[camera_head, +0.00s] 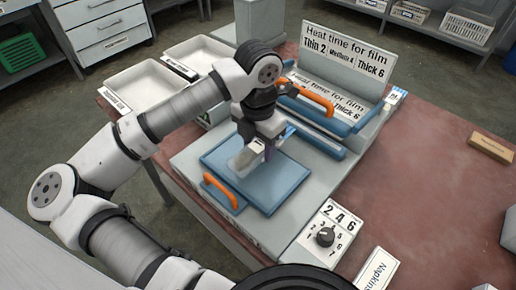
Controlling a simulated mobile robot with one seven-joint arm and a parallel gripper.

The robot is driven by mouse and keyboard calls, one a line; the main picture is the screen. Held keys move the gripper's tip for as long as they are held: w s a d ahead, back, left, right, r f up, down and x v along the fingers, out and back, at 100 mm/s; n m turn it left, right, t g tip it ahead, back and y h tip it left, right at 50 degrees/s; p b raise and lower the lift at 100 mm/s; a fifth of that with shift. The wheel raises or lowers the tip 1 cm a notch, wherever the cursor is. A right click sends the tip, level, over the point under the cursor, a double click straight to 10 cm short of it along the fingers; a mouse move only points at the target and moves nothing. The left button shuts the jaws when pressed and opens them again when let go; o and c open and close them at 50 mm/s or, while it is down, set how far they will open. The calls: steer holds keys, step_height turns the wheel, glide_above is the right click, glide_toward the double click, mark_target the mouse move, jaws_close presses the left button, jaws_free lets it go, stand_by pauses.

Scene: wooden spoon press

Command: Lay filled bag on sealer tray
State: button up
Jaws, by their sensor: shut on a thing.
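The sealer (185,158) is a pale grey machine on the table, with a flat blue tray (280,195) at its front. An orange handle (221,190) is at the tray's left front edge. My gripper (256,158) points down over the back left part of the tray. It is shut on a small pale thing, which I take to be the filled bag (241,161). The gripper hides most of the bag, and I cannot tell whether it touches the tray. The sealer's blue bar with a second orange handle (312,98) is raised behind my gripper.
A heat-time sign (345,62) stands at the back of the sealer. A dial panel (327,236) is at its front right, near a napkin box (377,269). Two white bins (143,84) are at the left. The red tabletop (430,165) at the right is mostly clear.

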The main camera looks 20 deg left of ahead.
mark_target(258, 145)
steer(key=shift+f, duration=1.3)
steer(key=shift+f, duration=0.2)
steer(key=o, duration=0.9)
steer(key=shift+o, duration=0.2)
steer(key=shift+r, duration=0.2)
step_height(258, 145, up, 12)
steer(key=shift+b, duration=1.05)
